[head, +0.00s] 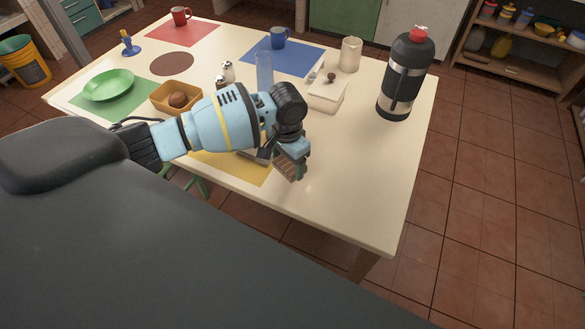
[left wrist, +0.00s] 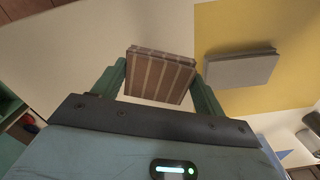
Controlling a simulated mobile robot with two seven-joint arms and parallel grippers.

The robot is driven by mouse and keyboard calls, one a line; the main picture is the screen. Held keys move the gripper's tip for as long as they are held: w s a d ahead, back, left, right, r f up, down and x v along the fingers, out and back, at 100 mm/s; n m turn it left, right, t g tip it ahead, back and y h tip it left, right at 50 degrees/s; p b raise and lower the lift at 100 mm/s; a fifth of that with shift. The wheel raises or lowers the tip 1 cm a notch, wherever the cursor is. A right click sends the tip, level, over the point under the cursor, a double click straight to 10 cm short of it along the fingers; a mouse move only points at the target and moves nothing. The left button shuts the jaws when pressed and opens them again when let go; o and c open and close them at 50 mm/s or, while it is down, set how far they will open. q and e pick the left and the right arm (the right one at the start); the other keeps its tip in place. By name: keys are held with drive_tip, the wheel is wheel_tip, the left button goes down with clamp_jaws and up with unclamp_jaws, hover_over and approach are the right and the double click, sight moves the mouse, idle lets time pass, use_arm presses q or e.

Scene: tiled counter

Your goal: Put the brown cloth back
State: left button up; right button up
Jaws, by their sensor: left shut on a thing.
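The brown cloth (left wrist: 160,78), folded into a striped square, sits between the two green fingers of my left gripper (left wrist: 158,88) in the left wrist view. In the head view my left gripper (head: 294,168) is shut on the brown cloth (head: 287,167), over the table's near side, just right of the yellow mat (head: 245,172). A grey folded cloth (left wrist: 241,68) lies on the yellow mat, beside the held cloth and apart from it. My arm hides most of the grey cloth in the head view. My right gripper is not in view.
The cream table (head: 350,185) is clear to the right of my gripper. A wooden bowl (head: 177,97) and a green plate (head: 108,85) are at the left.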

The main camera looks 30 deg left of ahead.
sight(292, 169)
use_arm(q)
drive_tip(key=shift+w+d, duration=0.25)
drive_tip(key=shift+d, duration=0.15)
wheel_tip(292, 169, down, 4)
drive_tip(key=shift+w+d+r, duration=0.1)
drive_tip(key=shift+r, duration=0.15)
drive_tip(key=shift+f, duration=0.1)
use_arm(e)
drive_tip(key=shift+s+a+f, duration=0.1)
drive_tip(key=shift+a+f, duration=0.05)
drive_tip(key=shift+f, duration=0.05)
use_arm(q)
drive_tip(key=shift+f, duration=0.1)
drive_tip(key=o, duration=1.1)
wheel_tip(292, 169, up, 12)
drive_tip(key=shift+r+p, duration=0.15)
drive_tip(key=shift+p, duration=0.45)
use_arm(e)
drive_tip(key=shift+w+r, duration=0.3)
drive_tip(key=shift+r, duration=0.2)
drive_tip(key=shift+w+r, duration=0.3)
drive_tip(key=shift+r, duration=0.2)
